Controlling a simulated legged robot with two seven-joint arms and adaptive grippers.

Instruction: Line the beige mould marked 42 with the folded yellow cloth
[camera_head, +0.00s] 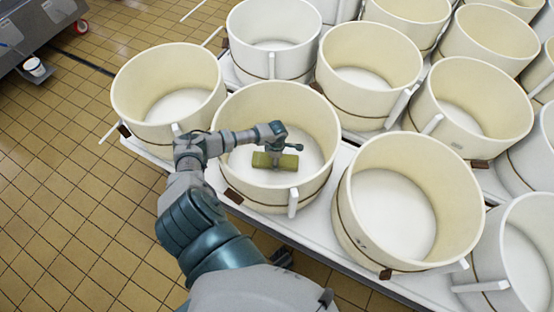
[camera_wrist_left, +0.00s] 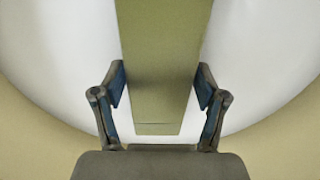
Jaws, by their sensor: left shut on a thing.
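The folded yellow cloth (camera_head: 262,160) looks like an olive-yellow block in the head view, inside a round beige mould (camera_head: 322,115) in the front row. No number is readable on this mould. My left gripper (camera_head: 277,148) reaches over the mould's left rim and is shut on the cloth. In the left wrist view the cloth (camera_wrist_left: 160,60) runs between the two fingers of my left gripper (camera_wrist_left: 162,92), with the mould's white floor (camera_wrist_left: 240,75) beneath. I cannot tell whether the cloth touches that floor. My right gripper is not in view.
Similar beige moulds stand close around, one at the left (camera_head: 125,90) and one at the right (camera_head: 345,215), on white trays (camera_head: 335,170). A metal bench (camera_head: 30,30) stands at the upper left. The tiled floor (camera_head: 60,200) at the left is open.

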